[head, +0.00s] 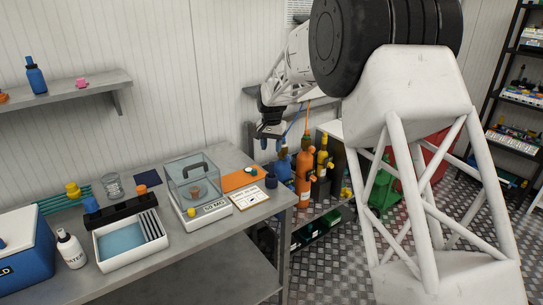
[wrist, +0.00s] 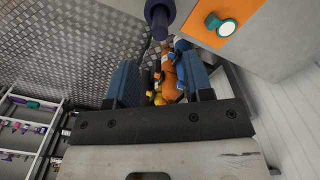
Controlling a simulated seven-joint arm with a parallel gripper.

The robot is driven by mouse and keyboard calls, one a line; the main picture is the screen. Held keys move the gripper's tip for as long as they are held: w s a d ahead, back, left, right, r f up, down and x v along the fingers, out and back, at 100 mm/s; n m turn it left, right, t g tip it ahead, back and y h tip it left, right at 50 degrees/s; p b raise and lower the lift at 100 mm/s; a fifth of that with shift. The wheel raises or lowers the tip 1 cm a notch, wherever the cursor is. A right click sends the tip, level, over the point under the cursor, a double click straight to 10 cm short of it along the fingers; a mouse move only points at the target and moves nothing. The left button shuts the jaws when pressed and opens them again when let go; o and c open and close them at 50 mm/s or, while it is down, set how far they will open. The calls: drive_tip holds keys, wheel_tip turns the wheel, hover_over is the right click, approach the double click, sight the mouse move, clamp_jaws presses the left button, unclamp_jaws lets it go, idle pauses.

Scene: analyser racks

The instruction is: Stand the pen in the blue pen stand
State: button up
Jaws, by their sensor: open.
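The blue pen stand (head: 271,178) is a small dark blue cup standing at the right end of the bench, beside the orange mat. It also shows at the top of the wrist view (wrist: 160,18), ahead of my fingers. My gripper (head: 274,146) is above the bench's right end, higher than the pen stand. In the wrist view its two blue fingers (wrist: 158,72) are apart, with nothing between them but the distant floor-level cylinders. I cannot make out the pen in either view.
A white tray (head: 104,261) and blue box (head: 24,252) lie further left. Orange gas cylinders (head: 304,172) stand beyond the bench's right edge.

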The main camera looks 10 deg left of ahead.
drive_tip(key=shift+r, duration=0.9)
drive_tip(key=shift+s+d+r, duration=0.15)
drive_tip(key=shift+d+r, duration=0.05)
drive_tip(key=shift+d, duration=0.05)
drive_tip(key=s+d+r+t, duration=0.1)
drive_tip(key=s+d+r, duration=0.6)
drive_tip(key=s+d, duration=0.4)
drive_tip(key=s+d+r, duration=0.6)
drive_tip(key=s+d, duration=0.4)
drive_tip(key=s, duration=0.2)
drive_tip(key=s+d+f, duration=0.2)
drive_tip(key=s+d, duration=0.2)
drive_tip(key=s, duration=0.7)
drive_tip(key=s+d+f+n+t, duration=0.1)
drive_tip(key=s+d, duration=0.3)
drive_tip(key=s, duration=0.7)
drive_tip(key=s+d+f, duration=0.3)
drive_tip(key=s+d, duration=0.2)
drive_tip(key=s, duration=0.7)
drive_tip(key=shift+n+t, duration=0.3)
drive_tip(key=shift+w+d, duration=0.1)
